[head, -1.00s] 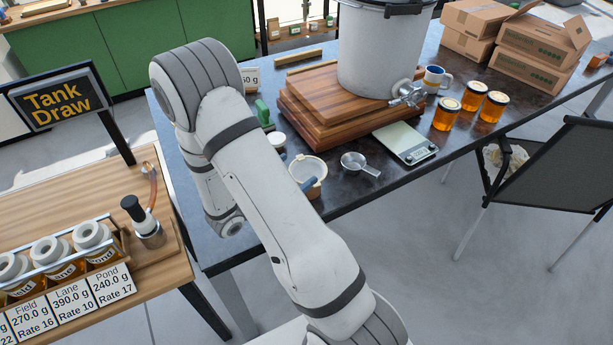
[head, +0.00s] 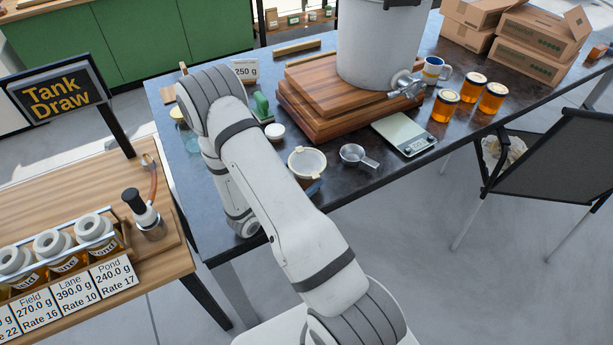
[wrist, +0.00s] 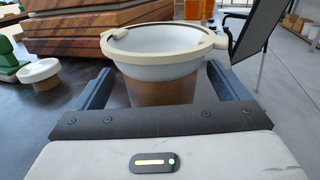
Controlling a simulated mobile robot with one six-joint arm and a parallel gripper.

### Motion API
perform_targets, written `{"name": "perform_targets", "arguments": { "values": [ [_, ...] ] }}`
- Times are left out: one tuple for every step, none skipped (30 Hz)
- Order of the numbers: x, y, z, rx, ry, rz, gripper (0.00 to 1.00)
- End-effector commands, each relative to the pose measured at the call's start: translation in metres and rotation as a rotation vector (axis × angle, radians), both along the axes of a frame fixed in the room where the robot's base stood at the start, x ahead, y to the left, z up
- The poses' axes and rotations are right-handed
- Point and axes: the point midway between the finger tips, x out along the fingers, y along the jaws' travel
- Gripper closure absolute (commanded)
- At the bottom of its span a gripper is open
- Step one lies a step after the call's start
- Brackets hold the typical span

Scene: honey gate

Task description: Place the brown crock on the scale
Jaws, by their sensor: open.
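The brown crock (wrist: 160,92) stands on the dark table with a white strainer (wrist: 160,50) with a cream rim over its mouth. In the head view the strainer (head: 307,161) shows, while the crock below is mostly hidden. My gripper (wrist: 160,76) is open, with one blue finger at each side of the crock. I cannot tell whether either finger touches it. In the head view my arm hides most of the gripper. The scale (head: 405,134), pale with a small display, lies near the table's front edge to the right, with nothing on it.
A clear measuring scoop (head: 354,154) lies between crock and scale. Wooden boards (head: 310,110) carry a large grey tank (head: 375,45) behind. Honey jars (head: 445,106) stand right of the scale. A white lid-like disc (head: 275,131) and green object (head: 262,106) are left.

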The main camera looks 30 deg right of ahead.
Motion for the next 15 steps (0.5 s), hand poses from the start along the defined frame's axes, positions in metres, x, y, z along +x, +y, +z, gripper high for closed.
{"name": "perform_targets", "arguments": {
  "values": [
    [0.002, -0.010, 0.002, 0.000, 0.000, -0.005, 0.06],
    [0.003, -0.015, 0.001, 0.000, 0.000, -0.005, 0.06],
    [0.006, -0.020, 0.001, 0.000, 0.000, -0.004, 0.06],
    [0.007, -0.024, 0.001, 0.000, 0.000, -0.005, 0.06],
    [0.008, -0.027, 0.001, 0.000, 0.001, -0.003, 0.06],
    [0.009, -0.030, 0.001, 0.000, 0.001, -0.002, 0.06],
    [0.010, -0.032, 0.001, 0.000, 0.001, -0.002, 0.06],
    [0.011, -0.033, 0.001, 0.000, 0.001, -0.002, 0.06],
    [0.011, -0.034, 0.000, 0.000, 0.001, -0.001, 0.06],
    [0.011, -0.034, 0.000, 0.000, 0.001, 0.000, 0.06],
    [0.012, -0.034, 0.000, 0.000, 0.001, 0.001, 0.06],
    [0.012, -0.034, 0.000, 0.000, 0.001, 0.001, 0.06],
    [0.012, -0.034, 0.000, 0.000, 0.001, 0.001, 0.06],
    [0.012, -0.033, 0.000, 0.000, 0.001, 0.002, 0.06],
    [0.012, -0.033, 0.000, 0.000, 0.001, 0.002, 0.06]
  ]
}}
